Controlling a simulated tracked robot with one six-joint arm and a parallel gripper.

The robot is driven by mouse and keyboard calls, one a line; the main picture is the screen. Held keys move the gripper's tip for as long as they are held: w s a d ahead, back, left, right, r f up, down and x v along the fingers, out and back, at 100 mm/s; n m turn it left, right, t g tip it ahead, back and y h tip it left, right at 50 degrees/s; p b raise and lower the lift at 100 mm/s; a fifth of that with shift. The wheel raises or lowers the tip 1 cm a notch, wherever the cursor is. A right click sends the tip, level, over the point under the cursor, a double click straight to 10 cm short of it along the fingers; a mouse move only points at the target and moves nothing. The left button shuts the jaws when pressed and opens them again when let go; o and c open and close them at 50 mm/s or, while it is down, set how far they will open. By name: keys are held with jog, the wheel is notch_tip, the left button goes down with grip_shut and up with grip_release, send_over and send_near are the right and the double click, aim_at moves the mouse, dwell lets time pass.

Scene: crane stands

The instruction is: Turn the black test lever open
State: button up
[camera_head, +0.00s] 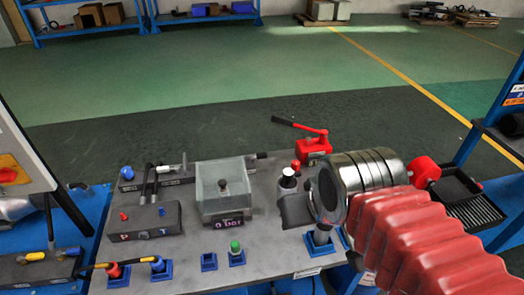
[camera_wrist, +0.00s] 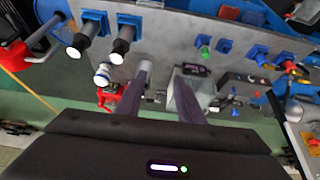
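Two levers show black parts, and I cannot tell for sure which is the test lever. A red unit (camera_head: 315,147) at the bench's back edge has a lever with a black grip (camera_head: 283,121), pointing left. A dark box (camera_head: 152,219) marked with letters at bench left has black upright bars (camera_head: 149,186) behind it. In the wrist view the red unit (camera_wrist: 110,96) shows left of my fingers and the dark box lies to the right. My gripper (camera_wrist: 161,72) is open and empty, its fingers apart above the bench. In the head view its fingers cannot be made out.
A clear box (camera_head: 222,190) with a pressure display stands mid-bench. A white-topped cylinder (camera_head: 288,177) stands beside my wrist. A green button (camera_head: 235,248) and blue holders line the front edge. A blue rack with a black tray (camera_head: 470,205) stands right.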

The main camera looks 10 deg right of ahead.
jog(key=w+r+n+g, duration=0.1)
jog(key=w+r+n, duration=0.5)
jog(key=w, duration=0.6)
jog(key=n+g, duration=0.5)
jog(key=n, duration=0.6)
send_over(261, 154)
notch_tip(261, 154, down, 12)
jog(key=shift+w+f+n, duration=0.15)
jog(key=shift+f+n, duration=0.1)
jog(key=shift+n, duration=0.15)
jog(key=shift+f, duration=0.15)
notch_tip(261, 154, down, 14)
jog(key=shift+r, duration=0.2)
jog(key=shift+c, duration=0.2)
grip_shut()
